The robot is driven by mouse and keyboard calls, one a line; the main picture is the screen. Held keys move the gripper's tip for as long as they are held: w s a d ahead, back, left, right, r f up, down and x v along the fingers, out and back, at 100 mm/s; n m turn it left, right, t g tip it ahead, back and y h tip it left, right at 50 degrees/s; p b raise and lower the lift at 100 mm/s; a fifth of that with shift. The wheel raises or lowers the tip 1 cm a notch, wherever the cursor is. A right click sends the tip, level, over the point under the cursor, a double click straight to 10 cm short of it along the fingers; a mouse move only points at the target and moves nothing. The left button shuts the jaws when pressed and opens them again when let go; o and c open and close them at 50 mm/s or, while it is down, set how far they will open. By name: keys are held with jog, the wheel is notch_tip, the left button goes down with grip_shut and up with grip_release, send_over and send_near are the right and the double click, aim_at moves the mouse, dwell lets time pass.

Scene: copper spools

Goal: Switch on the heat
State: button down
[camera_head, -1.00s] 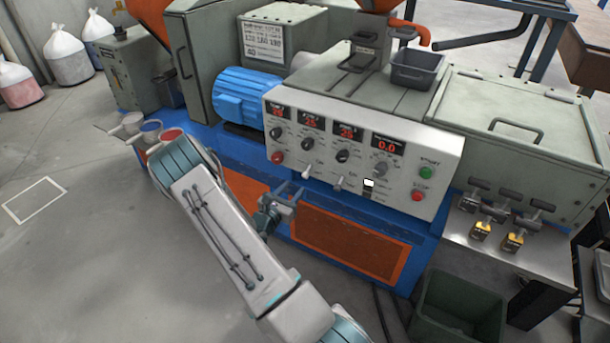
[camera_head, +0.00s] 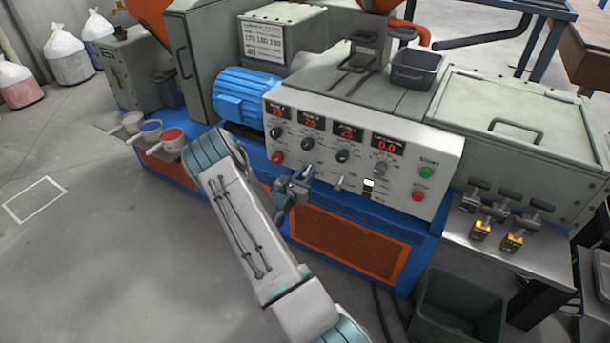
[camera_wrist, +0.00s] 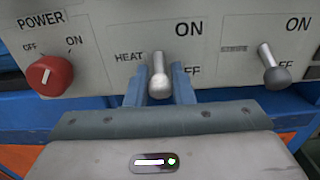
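The heat switch (camera_wrist: 160,78) is a metal toggle lever with a rounded end, on the white control panel (camera_head: 441,168). In the wrist view it points down, between the labels HEAT and an OFF that it partly covers; ON is printed above right. My gripper (camera_head: 293,184) is at the panel's lower edge. In the wrist view, my gripper (camera_wrist: 160,90) has its two blue-grey fingers apart, one on each side of the lever. I cannot tell whether they touch it. In the head view the gripper hides most of this lever.
A red power knob (camera_wrist: 50,75) is left of the heat lever, and another toggle lever (camera_wrist: 272,68) is to its right. Lit red displays (camera_head: 388,145) are above. Green start (camera_head: 426,172) and red stop (camera_head: 417,196) buttons are at the panel's right. Scoops (camera_head: 170,140) stand left.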

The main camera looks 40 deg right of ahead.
aim_at(308, 168)
jog(key=shift+r, duration=0.15)
jog(key=r+g+y+p, duration=0.1)
jog(key=y+p, duration=0.1)
jog(key=p, duration=0.1)
jog(key=shift+a+r, duration=0.1)
jog(key=y+p, duration=0.1)
jog(key=r+g+y+p, duration=0.1)
jog(key=y+p, duration=0.2)
jog(key=y, duration=0.1)
jog(key=shift+r+g+p, duration=0.25)
jog(key=shift+g+p, duration=0.05)
jog(key=shift+g, duration=0.1)
jog(key=r+y+p, duration=0.1)
jog(key=y+p, duration=0.1)
jog(key=p, duration=0.3)
jog(key=shift+g, duration=0.4)
jog(key=shift+y+p, duration=0.4)
jog(key=shift+p, duration=0.65)
jog(key=shift+d+f+g+y+p, duration=0.1)
jog(key=shift+d+g+y+p, duration=0.15)
jog(key=shift+p, duration=0.85)
jog(key=shift+f, duration=0.1)
